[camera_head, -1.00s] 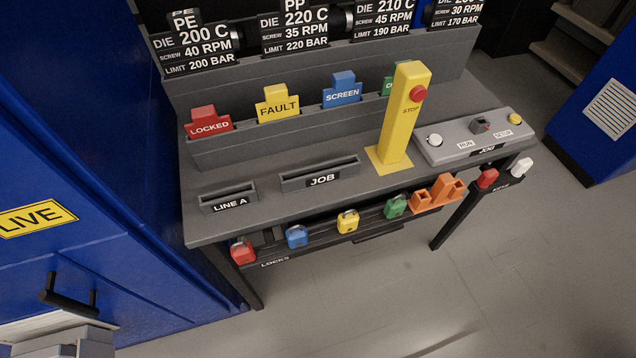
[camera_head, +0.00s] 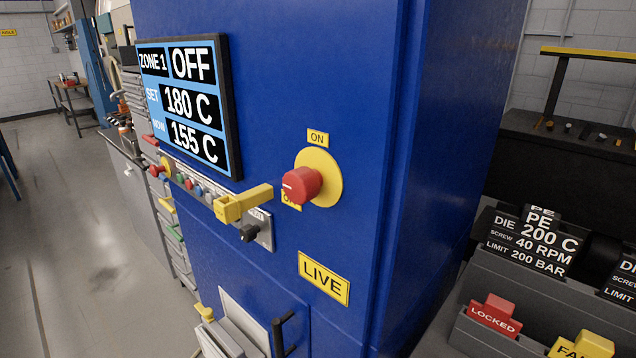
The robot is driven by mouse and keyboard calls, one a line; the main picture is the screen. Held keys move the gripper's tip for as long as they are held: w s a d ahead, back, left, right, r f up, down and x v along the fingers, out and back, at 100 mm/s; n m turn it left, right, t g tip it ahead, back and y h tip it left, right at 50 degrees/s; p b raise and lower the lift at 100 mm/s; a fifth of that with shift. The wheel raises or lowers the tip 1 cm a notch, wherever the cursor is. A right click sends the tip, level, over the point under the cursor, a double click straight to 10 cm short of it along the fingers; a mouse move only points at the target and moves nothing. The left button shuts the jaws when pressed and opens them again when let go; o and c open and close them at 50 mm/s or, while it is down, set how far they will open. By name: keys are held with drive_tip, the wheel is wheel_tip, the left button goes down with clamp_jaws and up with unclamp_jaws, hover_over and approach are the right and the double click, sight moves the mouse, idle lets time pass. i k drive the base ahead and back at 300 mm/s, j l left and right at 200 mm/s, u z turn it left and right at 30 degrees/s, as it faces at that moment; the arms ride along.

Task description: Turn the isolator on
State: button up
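The isolator is a red rotary knob (camera_head: 302,186) on a round yellow plate (camera_head: 324,172), on the front of the blue cabinet (camera_head: 300,70). A yellow ON label (camera_head: 318,138) sits above it. A yellow OFF label (camera_head: 291,200) is at its lower left, partly hidden by the knob. A short white mark on the knob's face lies roughly level; I cannot tell its exact setting. My gripper is not in view.
A screen (camera_head: 190,103) shows ZONE 1 OFF, set 180 C, now 155 C. A yellow lever-like bar (camera_head: 243,203) sticks out left of the knob, above a black selector (camera_head: 250,232). A LIVE sign (camera_head: 324,279) and black handle (camera_head: 281,335) are below. A dark bench stands right.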

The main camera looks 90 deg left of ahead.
sight(301, 185)
drive_tip(key=i+u, duration=0.1)
drive_tip(key=u, duration=1.5)
drive_tip(key=j+u, duration=0.1)
drive_tip(key=u, duration=0.3)
drive_tip(key=k+j, duration=0.1)
drive_tip(key=j, duration=0.3)
drive_tip(key=k+j, duration=0.1)
drive_tip(key=j, duration=0.25)
drive_tip(key=k+j+u, duration=0.1)
drive_tip(key=k+j, duration=0.3)
drive_tip(key=k, duration=0.1)
